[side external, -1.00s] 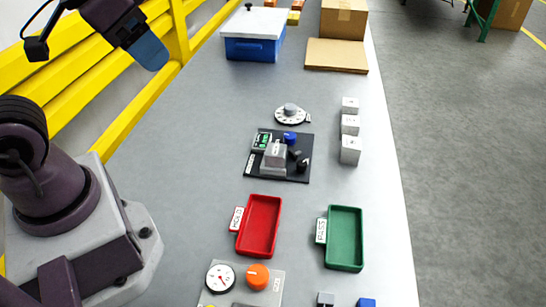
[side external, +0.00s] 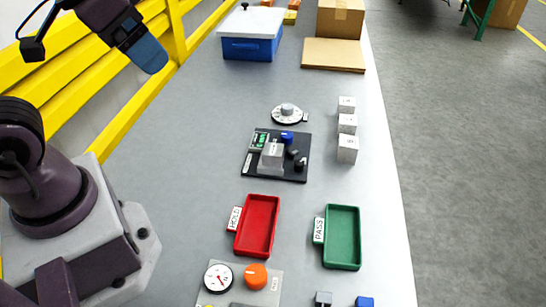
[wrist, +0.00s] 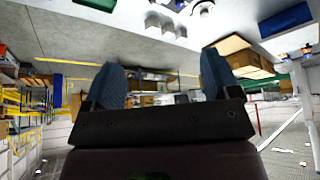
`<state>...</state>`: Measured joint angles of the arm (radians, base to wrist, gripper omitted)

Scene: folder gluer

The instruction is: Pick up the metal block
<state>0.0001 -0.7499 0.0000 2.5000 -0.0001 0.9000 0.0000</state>
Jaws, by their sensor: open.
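A silver-grey metal block (side external: 272,155) sits on a black board (side external: 290,174) in the middle of the table. Three separate light grey cubes, a far one (side external: 346,104), a middle one (side external: 347,124) and a near one (side external: 347,150), stand in a row near the right table edge. My gripper (side external: 150,54) is high at the upper left in the side view, well away from the blocks. In the wrist view my gripper (wrist: 162,80) shows two blue fingers spread apart with nothing between them.
A red tray (side external: 257,226) and a green tray (side external: 343,237) lie nearer. A dial (side external: 288,113) lies beyond the board. A blue bin with a white lid (side external: 250,48) and cardboard boxes (side external: 341,17) stand at the far end. A yellow rail (side external: 178,42) runs along the left.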

